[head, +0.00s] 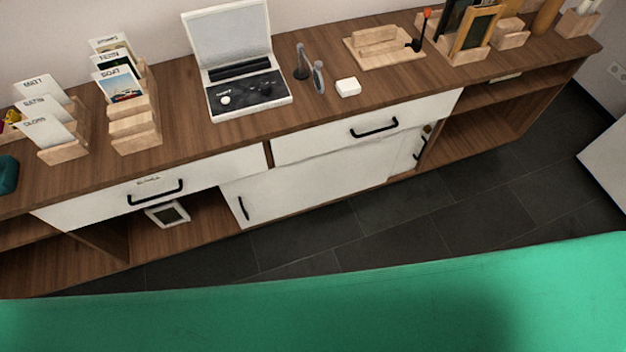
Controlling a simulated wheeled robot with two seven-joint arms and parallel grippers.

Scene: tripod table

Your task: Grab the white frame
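A small white frame (167,214) with a dark centre lies or leans in the open lower compartment of the long wooden sideboard, below the left drawer. I cannot tell whether it lies flat or leans. Neither of my grippers is in view.
The sideboard top (180,110) holds card racks, an open white case (250,105), a small white box (348,87) and wooden desk items. Dark floor tiles (380,205) in front look clear. A green surface fills the bottom; I cannot tell what it is.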

